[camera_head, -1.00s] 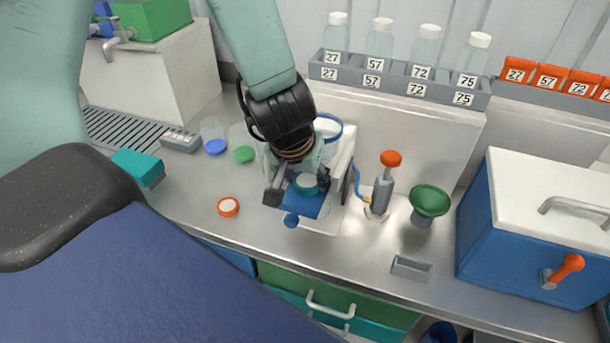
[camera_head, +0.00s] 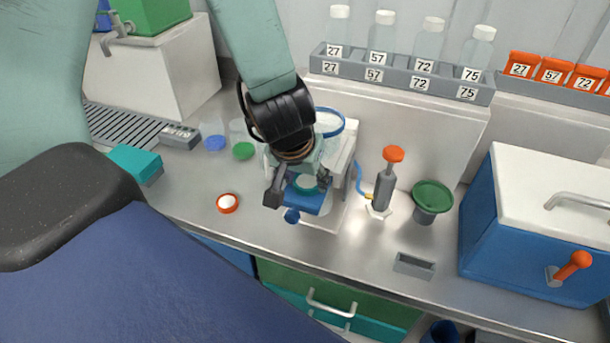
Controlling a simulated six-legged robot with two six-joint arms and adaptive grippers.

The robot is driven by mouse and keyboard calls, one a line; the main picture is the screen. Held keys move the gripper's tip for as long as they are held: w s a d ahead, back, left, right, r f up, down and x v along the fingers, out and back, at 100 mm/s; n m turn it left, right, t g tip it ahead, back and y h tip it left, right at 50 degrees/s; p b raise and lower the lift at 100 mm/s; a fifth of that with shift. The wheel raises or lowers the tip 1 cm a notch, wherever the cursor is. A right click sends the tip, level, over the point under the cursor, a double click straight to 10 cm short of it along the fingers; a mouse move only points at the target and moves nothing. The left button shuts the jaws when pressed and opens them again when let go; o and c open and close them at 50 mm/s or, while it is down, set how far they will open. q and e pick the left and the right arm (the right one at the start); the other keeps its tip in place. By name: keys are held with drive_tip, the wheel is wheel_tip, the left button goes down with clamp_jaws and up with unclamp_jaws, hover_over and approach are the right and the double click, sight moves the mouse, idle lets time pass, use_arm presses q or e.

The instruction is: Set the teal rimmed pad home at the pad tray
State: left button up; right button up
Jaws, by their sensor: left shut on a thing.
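My left gripper (camera_head: 302,186) reaches down from the top, at the front of a white device with a blue ring (camera_head: 330,123) at its top. Its dark fingers are shut on the teal rimmed pad (camera_head: 306,183), which shows partly between them. A blue tray with a round knob (camera_head: 292,216) sticks out of the device directly below the pad; I take it to be the pad tray (camera_head: 308,206). Fingers and wrist hide much of pad and tray, so I cannot tell whether the pad touches the tray. My right gripper is out of view.
An orange-rimmed white pad (camera_head: 228,203) lies left of the device. A hand pump with an orange top (camera_head: 384,182), a green funnel (camera_head: 432,200) and a small grey holder (camera_head: 414,265) stand to the right. A blue box (camera_head: 520,235) bounds the right side. The front counter strip is clear.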

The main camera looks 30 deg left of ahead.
use_arm(q)
drive_tip(key=shift+s+d, duration=0.1)
drive_tip(key=o, duration=0.9)
drive_tip(key=shift+f, duration=0.1)
